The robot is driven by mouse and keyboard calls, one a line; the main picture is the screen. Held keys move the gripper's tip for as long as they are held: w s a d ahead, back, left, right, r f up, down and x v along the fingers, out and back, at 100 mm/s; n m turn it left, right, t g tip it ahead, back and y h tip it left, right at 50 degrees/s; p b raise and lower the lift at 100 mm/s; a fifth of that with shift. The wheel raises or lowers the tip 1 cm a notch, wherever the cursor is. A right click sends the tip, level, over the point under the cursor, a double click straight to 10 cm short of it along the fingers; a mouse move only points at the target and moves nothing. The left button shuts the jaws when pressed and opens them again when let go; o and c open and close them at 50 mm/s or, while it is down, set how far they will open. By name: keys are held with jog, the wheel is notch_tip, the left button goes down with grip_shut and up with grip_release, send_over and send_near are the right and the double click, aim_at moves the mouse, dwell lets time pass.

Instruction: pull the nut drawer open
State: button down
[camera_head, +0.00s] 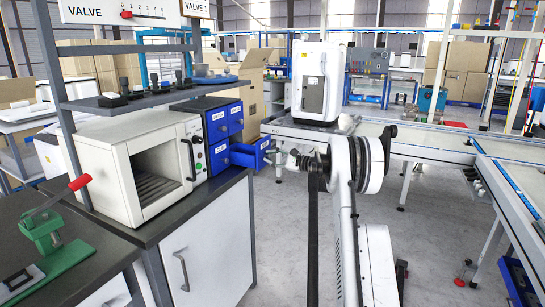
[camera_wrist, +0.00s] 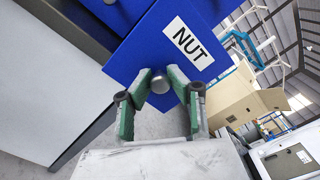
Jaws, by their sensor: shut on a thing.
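The blue nut drawer (camera_wrist: 165,32), with a white NUT label, fills the upper part of the wrist view and looks tilted there. Its round grey knob (camera_wrist: 160,84) sits between the green-padded fingers of my gripper (camera_wrist: 160,92), which is shut on it. In the head view the lowest drawer (camera_head: 262,146) juts out of the blue cabinet (camera_head: 214,122) to the right, with its open top showing. My gripper (camera_head: 288,158) is at its front, partly hidden by my arm. The other drawers above it look shut.
A white oven (camera_head: 128,160) stands left of the cabinet on the dark worktop (camera_head: 190,205). A green lever press (camera_head: 55,240) is at the front left. A conveyor table (camera_head: 440,150) runs behind and right of my arm. Open floor lies between.

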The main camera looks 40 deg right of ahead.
jog(key=c, duration=1.6)
grip_release()
jog(key=v, duration=1.2)
